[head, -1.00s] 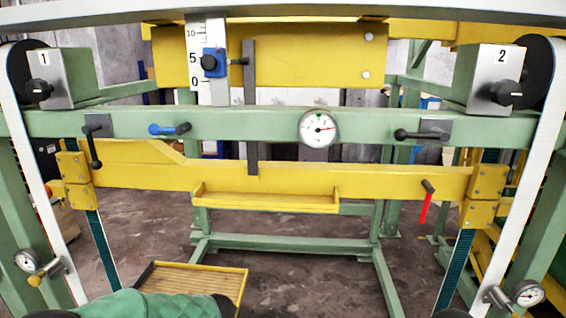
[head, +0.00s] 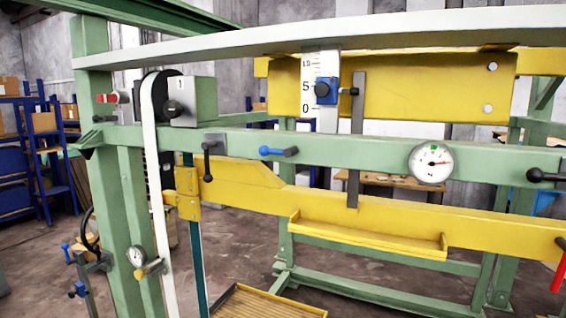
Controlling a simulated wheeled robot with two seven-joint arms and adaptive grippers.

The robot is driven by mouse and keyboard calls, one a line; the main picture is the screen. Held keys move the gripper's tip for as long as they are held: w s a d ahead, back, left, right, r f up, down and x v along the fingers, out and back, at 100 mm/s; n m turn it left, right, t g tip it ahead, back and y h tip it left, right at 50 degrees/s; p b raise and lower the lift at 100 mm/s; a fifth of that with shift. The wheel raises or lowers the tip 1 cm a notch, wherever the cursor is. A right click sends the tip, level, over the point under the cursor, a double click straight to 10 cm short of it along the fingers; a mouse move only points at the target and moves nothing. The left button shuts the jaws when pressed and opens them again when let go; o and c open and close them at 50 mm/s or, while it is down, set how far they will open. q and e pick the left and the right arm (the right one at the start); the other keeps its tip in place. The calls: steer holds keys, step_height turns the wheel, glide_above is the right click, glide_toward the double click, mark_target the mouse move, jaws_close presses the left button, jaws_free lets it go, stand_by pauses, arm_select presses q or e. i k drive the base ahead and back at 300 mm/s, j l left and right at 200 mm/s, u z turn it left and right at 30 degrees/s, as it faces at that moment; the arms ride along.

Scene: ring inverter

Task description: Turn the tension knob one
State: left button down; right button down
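The black tension knob (head: 173,107) sits on the grey front plate of the green box marked 1 (head: 200,101), at the upper left of the machine. A light pointer mark shows on the knob, pointing roughly to the right. The box stands on the green crossbeam, beside a black roller with a white belt (head: 154,160) running down from it. Neither of my grippers is in view, and nothing touches the knob.
Below the box, a black lever (head: 208,160) hangs on the crossbeam. To the right are a blue lever (head: 278,151), a round gauge (head: 431,163) and a blue slider (head: 326,91) on a scale. A small gauge (head: 137,257) is lower left. Blue shelves (head: 45,150) stand behind.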

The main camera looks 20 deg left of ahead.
mark_target(172, 108)
steer(key=u, duration=1.2)
